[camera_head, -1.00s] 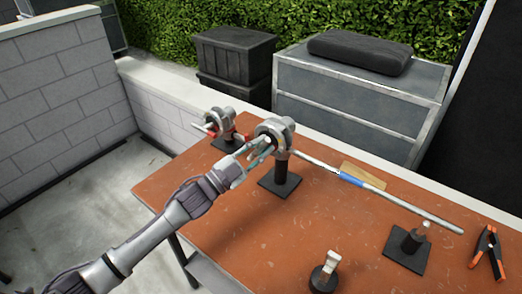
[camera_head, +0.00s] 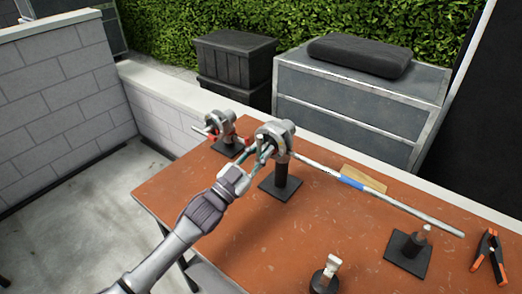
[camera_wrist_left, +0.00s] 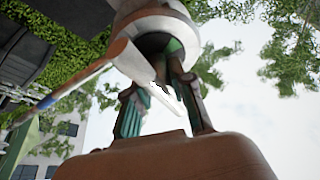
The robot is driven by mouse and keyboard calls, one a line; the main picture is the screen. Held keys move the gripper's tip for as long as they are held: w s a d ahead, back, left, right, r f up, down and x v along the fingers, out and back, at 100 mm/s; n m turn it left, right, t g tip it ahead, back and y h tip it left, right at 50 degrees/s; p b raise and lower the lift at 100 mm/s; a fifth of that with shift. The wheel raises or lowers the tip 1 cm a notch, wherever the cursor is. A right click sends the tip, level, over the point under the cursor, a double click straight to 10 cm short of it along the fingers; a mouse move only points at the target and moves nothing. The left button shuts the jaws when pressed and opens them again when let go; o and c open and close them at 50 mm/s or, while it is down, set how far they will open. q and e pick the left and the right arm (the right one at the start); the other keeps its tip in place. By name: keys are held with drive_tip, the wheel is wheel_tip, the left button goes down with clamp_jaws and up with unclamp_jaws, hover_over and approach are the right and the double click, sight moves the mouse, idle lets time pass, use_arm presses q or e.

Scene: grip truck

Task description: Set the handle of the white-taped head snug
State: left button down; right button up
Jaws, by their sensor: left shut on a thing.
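The middle grip head (camera_head: 277,133) is a grey metal clamp on a dark post with a square black base. A long silver bar (camera_head: 405,208) with a blue band runs from it to the right. My left gripper (camera_head: 262,155) is at the head's left side, shut on its handle. In the left wrist view the pale handle (camera_wrist_left: 165,95) lies between the teal-padded fingers (camera_wrist_left: 160,100), just below the round head (camera_wrist_left: 150,22). The fingers hide most of the handle in the head view. White tape is not clear on the head. My right gripper is out of view.
A second head (camera_head: 219,122) with red marks stands close behind on the left. A short stand (camera_head: 326,272) with a pale top is at the front. Another post (camera_head: 410,248) stands near the bar's right end, beside an orange clamp (camera_head: 490,256). The brown tabletop (camera_head: 320,215) is clear between.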

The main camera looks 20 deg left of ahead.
use_arm(q)
drive_tip(key=shift+f, duration=0.1)
drive_tip(key=c, duration=1)
unclamp_jaws()
drive_tip(key=shift+s, duration=0.1)
drive_tip(key=v, duration=1.2)
drive_tip(key=shift+a, duration=0.1)
